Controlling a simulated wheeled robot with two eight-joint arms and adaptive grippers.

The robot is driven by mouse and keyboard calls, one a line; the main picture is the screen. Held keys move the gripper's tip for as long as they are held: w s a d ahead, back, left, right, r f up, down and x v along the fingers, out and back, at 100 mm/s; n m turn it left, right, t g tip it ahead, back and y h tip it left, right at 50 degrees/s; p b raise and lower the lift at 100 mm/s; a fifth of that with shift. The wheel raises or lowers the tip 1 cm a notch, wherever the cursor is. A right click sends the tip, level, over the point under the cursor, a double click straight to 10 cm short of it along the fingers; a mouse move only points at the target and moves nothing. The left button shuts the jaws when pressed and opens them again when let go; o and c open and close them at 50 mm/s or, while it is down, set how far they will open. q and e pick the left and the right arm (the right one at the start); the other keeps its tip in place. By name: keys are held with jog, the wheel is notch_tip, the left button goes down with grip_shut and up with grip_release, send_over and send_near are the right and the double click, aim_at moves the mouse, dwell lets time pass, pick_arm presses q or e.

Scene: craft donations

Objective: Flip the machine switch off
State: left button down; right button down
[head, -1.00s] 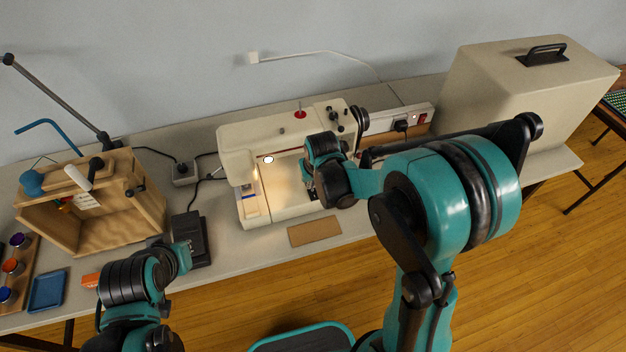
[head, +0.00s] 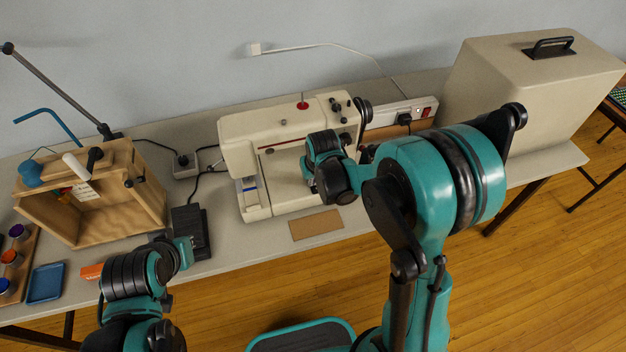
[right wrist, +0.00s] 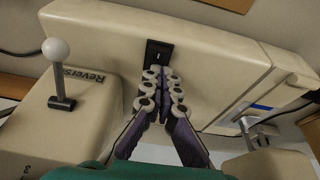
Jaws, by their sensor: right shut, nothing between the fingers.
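The cream sewing machine (head: 260,140) stands on the table in the head view, its lamp dark. In the right wrist view, a small black switch (right wrist: 159,52) sits on the machine's cream body (right wrist: 110,30). My right gripper (right wrist: 162,74) is shut and empty, its fingertips at the lower edge of the switch and covering part of it. I cannot tell whether they touch it. In the head view my right wrist hides part of the machine's front. Only my left arm shows at the lower left; its fingers are not visible.
The reverse lever (right wrist: 57,62) stands left of my fingers in the right wrist view. A power strip (head: 415,112) lies behind the machine, and a beige case (head: 520,100) stands at right. A wooden box (head: 90,205), foot pedal (head: 190,230) and brown pad (head: 316,224) are on the table.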

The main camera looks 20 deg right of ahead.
aim_at(315, 191)
jog(key=shift+s+f, duration=0.15)
jog(key=shift+s, duration=0.1)
jog(key=shift+s, duration=0.7)
jog(key=shift+r, duration=0.2)
notch_tip(315, 191, up, 4)
jog(key=p, duration=0.3)
jog(key=shift+s+r+p, duration=0.1)
jog(key=shift+r+p, duration=0.05)
jog(key=shift+p, duration=0.2)
jog(key=p+v, duration=0.3)
jog(key=v, duration=0.6)
jog(key=shift+s, duration=0.3)
